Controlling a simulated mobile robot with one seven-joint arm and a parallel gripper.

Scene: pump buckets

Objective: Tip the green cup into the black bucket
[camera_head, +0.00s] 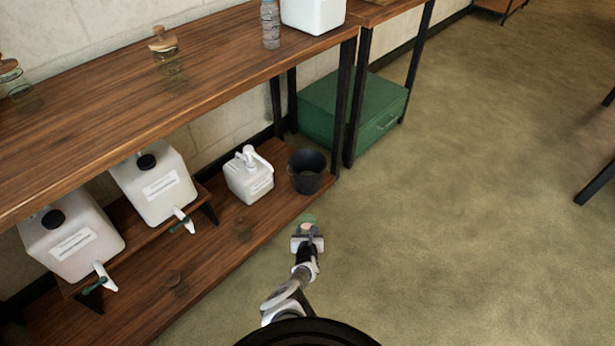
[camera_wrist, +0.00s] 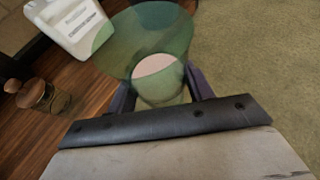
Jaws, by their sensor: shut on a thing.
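The green cup (camera_head: 308,218) is see-through, and my gripper (camera_head: 307,236) is shut on it beside the lower shelf's front edge. In the wrist view the cup (camera_wrist: 128,42) sits between the dark fingers of my gripper (camera_wrist: 160,92), with its wide mouth facing away from the wrist. A pale pink round patch shows through it; I cannot tell whether it is the base or contents. The black bucket (camera_head: 307,172) stands upright on the right end of the lower shelf, beyond the cup and apart from it. A dark shape behind the cup in the wrist view may be the bucket.
A white pump container (camera_head: 249,175) stands left of the bucket. Two white canisters with taps (camera_head: 153,182) (camera_head: 70,238) stand further left on a riser. A lidded glass jar (camera_wrist: 38,95) is on the lower shelf. A table leg (camera_head: 351,100) rises right of the bucket. The floor (camera_head: 470,200) to the right is clear.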

